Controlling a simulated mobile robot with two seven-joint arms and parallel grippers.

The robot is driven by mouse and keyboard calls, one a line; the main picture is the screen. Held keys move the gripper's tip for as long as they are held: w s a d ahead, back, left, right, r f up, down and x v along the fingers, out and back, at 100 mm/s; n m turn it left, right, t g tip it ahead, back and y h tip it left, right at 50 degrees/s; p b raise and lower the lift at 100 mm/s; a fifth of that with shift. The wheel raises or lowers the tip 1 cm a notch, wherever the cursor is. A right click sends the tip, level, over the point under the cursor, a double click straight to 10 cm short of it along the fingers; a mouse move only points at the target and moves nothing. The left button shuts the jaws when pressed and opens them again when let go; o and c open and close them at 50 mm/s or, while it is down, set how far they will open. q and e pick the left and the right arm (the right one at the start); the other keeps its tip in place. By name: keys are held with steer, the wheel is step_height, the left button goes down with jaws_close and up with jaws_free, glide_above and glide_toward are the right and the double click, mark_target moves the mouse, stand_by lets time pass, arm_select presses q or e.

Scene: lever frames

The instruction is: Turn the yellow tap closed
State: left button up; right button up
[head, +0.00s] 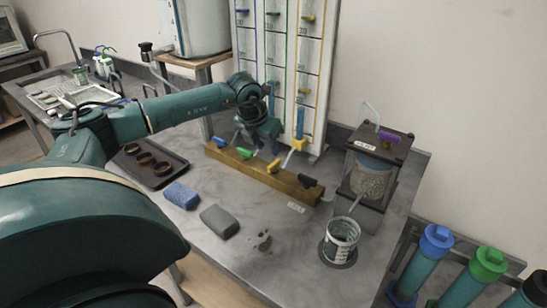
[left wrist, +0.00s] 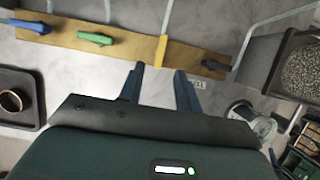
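A brass-coloured manifold block (head: 262,174) on the bench carries a row of tap handles. The yellow tap (head: 273,165) has its handle crosswise to the block, as the left wrist view (left wrist: 161,50) shows. The blue tap (left wrist: 30,25), green tap (left wrist: 95,38) and black tap (left wrist: 215,65) lie along the block. My left gripper (head: 265,148) is above the block, close to the yellow tap. In the left wrist view its fingers (left wrist: 160,85) are apart and empty, with the yellow handle ahead of the gap, not gripped. My right gripper is not in view.
A tall panel of coloured tubes (head: 282,60) stands behind the block. A blue sponge (head: 181,195), grey block (head: 219,221) and dark tray (head: 150,163) lie in front and left.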

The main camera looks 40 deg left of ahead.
mark_target(274, 162)
arm_select(q)
steer(key=p+x, duration=0.1)
steer(key=x, duration=0.6)
steer(key=shift+w+d+f, duration=0.1)
steer(key=shift+w+f, duration=0.1)
steer(key=shift+c, duration=0.4)
jaws_close()
